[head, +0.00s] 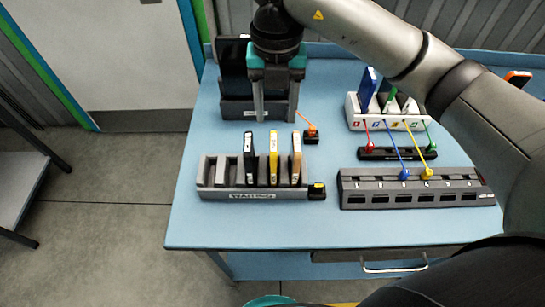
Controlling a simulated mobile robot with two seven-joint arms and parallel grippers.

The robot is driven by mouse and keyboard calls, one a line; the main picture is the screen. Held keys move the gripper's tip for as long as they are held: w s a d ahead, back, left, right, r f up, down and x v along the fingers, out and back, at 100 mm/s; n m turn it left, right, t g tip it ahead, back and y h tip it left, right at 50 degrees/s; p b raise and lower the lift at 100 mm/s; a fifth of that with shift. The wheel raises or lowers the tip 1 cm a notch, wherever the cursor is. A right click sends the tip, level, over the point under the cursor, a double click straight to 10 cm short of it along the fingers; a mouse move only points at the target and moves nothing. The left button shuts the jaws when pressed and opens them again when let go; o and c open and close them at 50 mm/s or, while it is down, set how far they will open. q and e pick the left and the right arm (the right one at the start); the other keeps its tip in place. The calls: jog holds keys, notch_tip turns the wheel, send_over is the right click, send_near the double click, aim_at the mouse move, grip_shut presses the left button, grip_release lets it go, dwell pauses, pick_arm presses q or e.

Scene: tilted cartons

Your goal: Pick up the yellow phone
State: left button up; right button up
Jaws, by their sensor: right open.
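The yellow phone (273,158) stands upright on edge in a slot of the grey rack labelled WAITING (215,192), at the left front of the blue table. A black phone (249,158) stands to its left and a tan-orange one (296,158) to its right. My right gripper (276,117) points down behind and above these phones in the picture, its two fingers spread and nothing between them. It appears clear of the yellow phone, though its exact height is hard to judge. My left gripper is not in view.
A dark holder (234,107) stands behind my right gripper. To the right, a white rack (354,113) holds a blue and a green-marked device. Coloured cables run from it towards a dark strip (397,153) and a grey port block (355,188).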

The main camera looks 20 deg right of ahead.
aim_at(276, 143)
notch_tip(276, 143, down, 8)
jog(key=shift+s+f, duration=0.1)
jog(key=shift+w+a+f, duration=0.1)
jog(key=shift+w+f, duration=0.05)
jog(key=shift+f, duration=1.4)
jog(key=shift+w+a+f, duration=0.1)
jog(key=shift+f, duration=1.45)
grip_shut()
